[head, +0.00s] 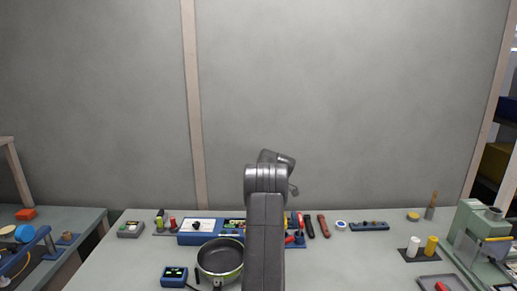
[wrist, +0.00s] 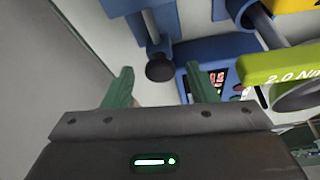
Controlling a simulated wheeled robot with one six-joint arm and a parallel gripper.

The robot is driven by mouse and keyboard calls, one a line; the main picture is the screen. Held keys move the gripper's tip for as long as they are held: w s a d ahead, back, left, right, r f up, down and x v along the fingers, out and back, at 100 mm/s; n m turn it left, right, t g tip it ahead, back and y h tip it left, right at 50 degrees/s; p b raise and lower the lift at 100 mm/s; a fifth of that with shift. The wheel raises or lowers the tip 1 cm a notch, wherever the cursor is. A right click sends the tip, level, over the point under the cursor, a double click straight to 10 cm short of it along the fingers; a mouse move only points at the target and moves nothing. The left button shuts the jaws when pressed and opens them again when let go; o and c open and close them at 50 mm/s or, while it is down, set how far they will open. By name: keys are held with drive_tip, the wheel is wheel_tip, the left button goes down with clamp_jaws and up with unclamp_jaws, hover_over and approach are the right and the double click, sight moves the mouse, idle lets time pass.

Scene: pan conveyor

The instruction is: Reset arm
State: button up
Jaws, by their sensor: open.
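My gripper (wrist: 158,72) shows in the wrist view with its two green fingers apart and nothing between them. Beyond the fingers are a blue fixture (wrist: 205,47) with a black round knob, a blue box with a lit red display (wrist: 217,77), and a lime-green part marked "2.0 Nm" (wrist: 285,66). In the head view my arm stands raised over the middle of the bench, bent at the top. The fingers cannot be made out there.
A green-rimmed pan (head: 220,258) sits on the bench (head: 335,265) left of my arm. A small blue meter (head: 174,277) is beside it. Tools and a blue control panel (head: 197,238) line the back edge. A green machine (head: 480,235) stands at right.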

drive_tip(key=m, duration=0.1)
drive_tip(key=m+t+b, duration=0.1)
drive_tip(key=m, duration=0.1)
drive_tip(key=shift+s+a+m+h, duration=0.1)
drive_tip(key=shift+s+m+h, duration=0.1)
drive_tip(key=shift+m+h, duration=0.1)
drive_tip(key=m+t+h, duration=0.1)
drive_tip(key=m, duration=0.2)
drive_tip(key=shift+s+a+m+b, duration=0.1)
drive_tip(key=shift+m+b, duration=0.25)
drive_tip(key=shift+m, duration=0.05)
drive_tip(key=m, duration=0.2)
drive_tip(key=m+t+h, duration=0.1)
drive_tip(key=m, duration=0.2)
drive_tip(key=shift+s+a+h+b, duration=0.15)
drive_tip(key=shift+a+h+b, duration=0.05)
drive_tip(key=shift+h+b, duration=0.15)
drive_tip(key=shift+a+m+t+h, duration=0.1)
drive_tip(key=shift+m+t+h, duration=0.25)
drive_tip(key=shift+m, duration=0.65)
